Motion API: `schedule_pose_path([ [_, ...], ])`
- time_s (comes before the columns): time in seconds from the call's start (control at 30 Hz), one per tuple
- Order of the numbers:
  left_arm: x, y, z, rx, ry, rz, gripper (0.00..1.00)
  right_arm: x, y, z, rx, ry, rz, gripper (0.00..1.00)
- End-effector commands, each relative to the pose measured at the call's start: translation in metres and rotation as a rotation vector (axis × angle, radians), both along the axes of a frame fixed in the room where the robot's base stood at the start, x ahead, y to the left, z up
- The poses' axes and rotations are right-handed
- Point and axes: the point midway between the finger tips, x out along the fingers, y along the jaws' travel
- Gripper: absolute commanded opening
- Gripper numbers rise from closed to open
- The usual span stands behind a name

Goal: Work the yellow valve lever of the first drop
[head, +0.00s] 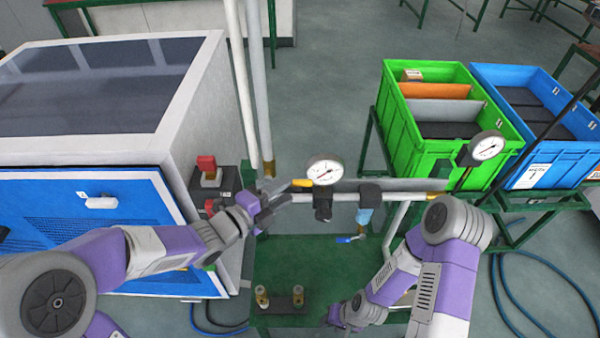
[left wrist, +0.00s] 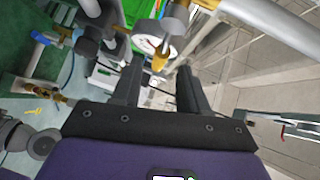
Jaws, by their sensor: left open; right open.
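The yellow valve lever (head: 302,183) is at the left end of the horizontal pipe, just left of the first white-faced gauge (head: 325,171). My left gripper (head: 278,194) is open beside the valve, its fingers pointing toward the lever. In the left wrist view a yellow lever tip (left wrist: 159,61) shows near the gap between the open fingers (left wrist: 160,72), with the gauge (left wrist: 150,46) behind it. I cannot tell whether the fingers touch it; nothing is gripped. My right gripper (head: 338,316) is low over the green bench, open and empty, partly hidden by its arm.
A second gauge (head: 487,148) stands at the pipe's right. A blue lever (head: 350,239) hangs below the pipe. A red-topped switch (head: 207,167) is on the left. Brass fittings (head: 298,295) stand on the green bench (head: 300,250). Green (head: 430,160) and blue (head: 545,172) crates are right.

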Motion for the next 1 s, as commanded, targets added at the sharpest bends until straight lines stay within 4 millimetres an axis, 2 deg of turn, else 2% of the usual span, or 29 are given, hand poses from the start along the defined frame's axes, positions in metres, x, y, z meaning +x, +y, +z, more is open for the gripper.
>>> schedule_pose_path([
  [0.1,0.013,-0.016,-0.004,0.003,0.001,-0.005,0.43,-0.001,0.000,-0.001,0.000,0.001,0.000,0.43],
  [0.3,0.033,-0.035,-0.008,0.003,0.001,-0.002,0.43,0.000,0.000,-0.001,0.000,0.000,0.000,0.43],
  [0.47,0.041,-0.043,-0.009,0.002,0.001,0.000,0.43,0.000,0.000,-0.001,0.000,0.000,0.000,0.43],
  [0.73,0.042,-0.043,-0.009,0.001,0.001,0.001,0.43,0.000,0.000,-0.001,0.000,0.000,0.000,0.43],
  [1.0,0.042,-0.043,-0.009,0.001,0.001,0.001,0.04,0.000,0.000,-0.001,0.000,0.000,0.000,0.43],
])
